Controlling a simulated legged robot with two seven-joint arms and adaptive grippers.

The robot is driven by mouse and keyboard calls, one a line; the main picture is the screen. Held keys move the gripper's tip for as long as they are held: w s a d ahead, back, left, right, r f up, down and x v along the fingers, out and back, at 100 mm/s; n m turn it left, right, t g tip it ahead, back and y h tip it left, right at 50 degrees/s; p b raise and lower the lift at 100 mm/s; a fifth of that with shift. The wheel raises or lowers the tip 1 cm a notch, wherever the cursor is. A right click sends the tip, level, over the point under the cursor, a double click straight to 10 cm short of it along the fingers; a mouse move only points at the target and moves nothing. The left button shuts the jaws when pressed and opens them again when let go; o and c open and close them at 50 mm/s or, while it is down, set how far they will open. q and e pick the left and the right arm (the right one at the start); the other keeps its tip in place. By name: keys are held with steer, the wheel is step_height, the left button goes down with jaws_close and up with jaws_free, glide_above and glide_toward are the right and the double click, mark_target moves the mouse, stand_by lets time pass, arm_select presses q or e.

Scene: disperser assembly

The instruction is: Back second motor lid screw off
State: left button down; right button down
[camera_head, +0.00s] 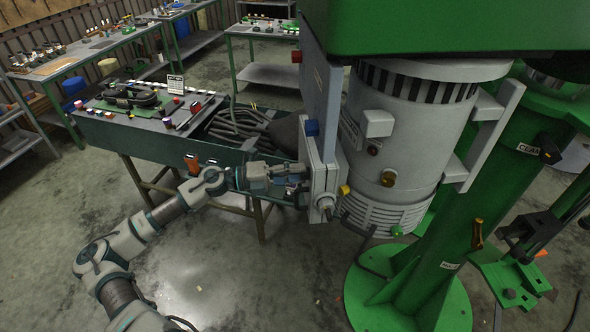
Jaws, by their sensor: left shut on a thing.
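The grey motor (400,140) hangs under a green housing on the right. A pale box-shaped motor lid (324,172) is on its left side. A blue screw head (312,128) is at the lid's top, a yellow one (345,190) at its right edge and a silver one (326,204) near its bottom. My left gripper (292,181) is at the lid's left side, level with its middle. It is shut on a small dark part, mostly hidden between the fingers; I cannot tell whether it touches the lid. My right gripper is out of view.
A dark green workbench (140,138) with small parts and a bin of dark hoses (238,122) stands behind my left arm. Floor at the lower left is clear.

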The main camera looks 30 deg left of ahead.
arm_select(q)
steer(key=shift+f+n+p, duration=0.25)
steer(key=shift+n+p, duration=0.05)
steer(key=shift+n, duration=0.3)
steer(key=c, duration=0.9)
jaws_free()
steer(key=shift+o, duration=0.6)
steer(key=shift+w, duration=0.15)
steer(key=v, duration=1.2)
steer(key=shift+a, duration=0.2)
steer(key=shift+w, duration=0.1)
